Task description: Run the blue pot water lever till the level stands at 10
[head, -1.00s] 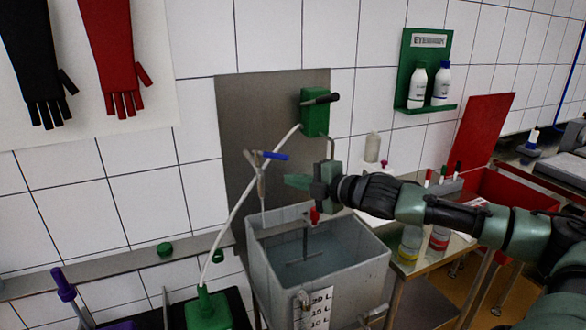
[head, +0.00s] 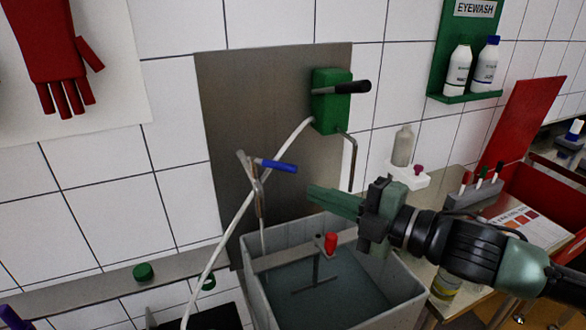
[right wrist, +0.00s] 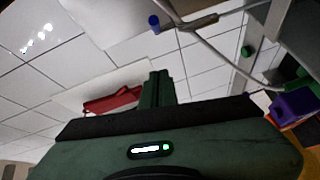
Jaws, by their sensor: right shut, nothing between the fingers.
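The blue lever (head: 278,166) sits on a metal tap above the grey pot (head: 253,292), in front of a steel wall plate. It also shows in the right wrist view (right wrist: 154,22). Water (head: 330,290) stands in the pot, around a stirrer with a red knob (head: 330,243). The pot's level scale is outside the head view now, so I cannot read the level. My right gripper (head: 312,195) is shut and empty. Its fingers point left over the pot's rear, a little right of and below the blue lever, and appear apart from it. My left gripper is not in view.
A green box (head: 325,100) with a black handle (head: 345,87) and a bent spout is on the steel plate. A side table with bottles and a red bin (head: 545,205) stand to the right.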

